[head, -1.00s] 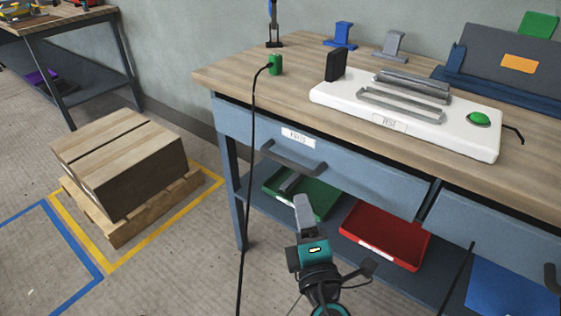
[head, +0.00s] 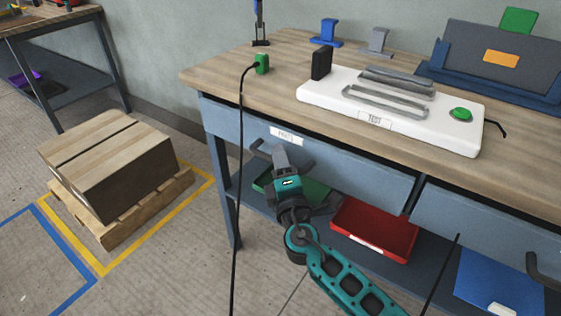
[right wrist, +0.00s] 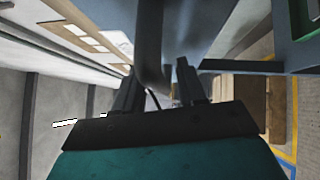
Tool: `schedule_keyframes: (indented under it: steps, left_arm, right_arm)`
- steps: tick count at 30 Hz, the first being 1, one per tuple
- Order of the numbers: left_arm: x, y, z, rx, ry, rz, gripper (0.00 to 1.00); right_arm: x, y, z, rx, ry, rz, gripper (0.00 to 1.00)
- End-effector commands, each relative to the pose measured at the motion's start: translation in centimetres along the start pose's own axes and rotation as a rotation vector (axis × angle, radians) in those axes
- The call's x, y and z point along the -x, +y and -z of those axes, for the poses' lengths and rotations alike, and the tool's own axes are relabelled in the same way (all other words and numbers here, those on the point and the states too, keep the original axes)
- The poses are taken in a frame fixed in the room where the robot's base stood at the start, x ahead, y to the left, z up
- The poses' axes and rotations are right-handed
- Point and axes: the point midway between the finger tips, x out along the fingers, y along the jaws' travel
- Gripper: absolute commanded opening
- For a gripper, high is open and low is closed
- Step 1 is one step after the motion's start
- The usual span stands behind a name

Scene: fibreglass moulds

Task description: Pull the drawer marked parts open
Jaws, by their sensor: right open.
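The parts drawer (head: 345,172) is the left blue-grey drawer under the workbench top, with a white label (head: 287,135). Its front looks flush under the bench, so it appears shut. Its dark bar handle (head: 258,149) is partly hidden behind my right gripper (head: 281,156). In the right wrist view the handle (right wrist: 149,45) runs down between the two open fingers of the right gripper (right wrist: 158,75). I cannot tell whether either finger touches it. My left gripper is not in view.
A black cable (head: 239,190) hangs in front of the bench, left of the handle. A green tray (head: 312,190) and a red tray (head: 375,230) sit on the lower shelf. A second drawer (head: 490,225) is at the right. A box on a pallet (head: 110,170) stands on the floor.

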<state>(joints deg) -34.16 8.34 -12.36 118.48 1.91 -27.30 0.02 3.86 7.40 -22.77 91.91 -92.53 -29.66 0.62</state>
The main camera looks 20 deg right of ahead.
Motion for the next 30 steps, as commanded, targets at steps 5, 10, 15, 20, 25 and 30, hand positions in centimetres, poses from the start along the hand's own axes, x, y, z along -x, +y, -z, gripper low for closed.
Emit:
schedule_keyframes:
  steps: [5,10,15,20,25,30]
  left_arm:
    - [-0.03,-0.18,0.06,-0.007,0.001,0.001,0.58]
    - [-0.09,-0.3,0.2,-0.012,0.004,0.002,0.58]
    - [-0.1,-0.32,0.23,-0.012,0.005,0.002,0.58]
    - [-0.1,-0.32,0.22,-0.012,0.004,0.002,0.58]
    - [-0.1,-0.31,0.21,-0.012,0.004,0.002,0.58]
    - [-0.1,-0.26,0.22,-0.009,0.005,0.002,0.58]
  right_arm:
    - [0.02,0.0,0.0,0.0,0.0,0.0,0.38]
    - [0.04,0.0,0.0,0.0,0.0,0.0,0.22]
    - [0.05,-0.01,0.0,0.0,0.0,0.0,0.06]
    - [0.06,-0.01,0.0,0.0,0.0,0.0,0.0]
    - [0.07,-0.02,0.0,0.0,0.0,0.0,0.0]
    - [0.07,-0.03,0.0,0.0,0.0,0.001,0.0]
